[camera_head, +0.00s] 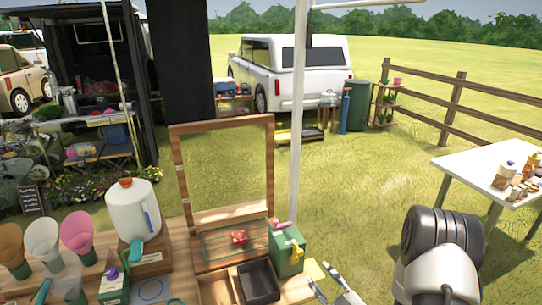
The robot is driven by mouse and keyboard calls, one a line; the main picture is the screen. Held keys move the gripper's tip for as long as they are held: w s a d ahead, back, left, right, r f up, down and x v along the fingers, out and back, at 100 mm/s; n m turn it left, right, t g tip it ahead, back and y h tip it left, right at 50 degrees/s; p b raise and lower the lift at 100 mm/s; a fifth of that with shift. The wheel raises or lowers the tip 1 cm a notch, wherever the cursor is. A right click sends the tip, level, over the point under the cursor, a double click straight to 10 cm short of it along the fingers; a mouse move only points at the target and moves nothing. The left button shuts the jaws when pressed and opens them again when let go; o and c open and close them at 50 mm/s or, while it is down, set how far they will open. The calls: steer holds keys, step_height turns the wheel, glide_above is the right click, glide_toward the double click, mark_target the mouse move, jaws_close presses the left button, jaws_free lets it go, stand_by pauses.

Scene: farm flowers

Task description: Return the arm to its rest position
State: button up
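My arm shows at the lower right, with a dark, rounded joint (441,240) above a white link, in front of the grass. My gripper (319,273) is at the bottom edge, just right of the wooden counter (215,290). Its two slim pale fingers point up and left and stand apart, with nothing seen between them. The rest of the gripper is cut off by the frame.
A green box (287,258) and a black tray (259,283) are on the counter left of my gripper. A wooden frame (176,175) and white pole (298,120) rise behind. A white table (465,163) stands right. Grass lies between.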

steer(key=s+d+r+m+g+h, duration=0.1)
steer(key=d+r+m+g+h, duration=0.15)
steer(key=r, duration=0.55)
steer(key=s+d+r+m+g+h, duration=0.1)
steer(key=s+r+m+g+h, duration=0.2)
steer(key=r, duration=0.5)
steer(key=s+a+r+m+g, duration=0.1)
steer(key=s+a+r, duration=0.1)
steer(key=s, duration=0.6)
steer(key=s+a+r+m+g, duration=0.2)
steer(key=s, duration=0.7)
steer(key=s+a+r+m+g, duration=0.1)
steer(key=s+a+r+g, duration=0.1)
steer(key=s, duration=0.7)
steer(key=shift+a+r, duration=0.3)
steer(key=shift+r, duration=0.15)
steer(key=shift+w+m+h, duration=0.1)
steer(key=shift+m+h, duration=0.15)
steer(key=shift+c, duration=0.2)
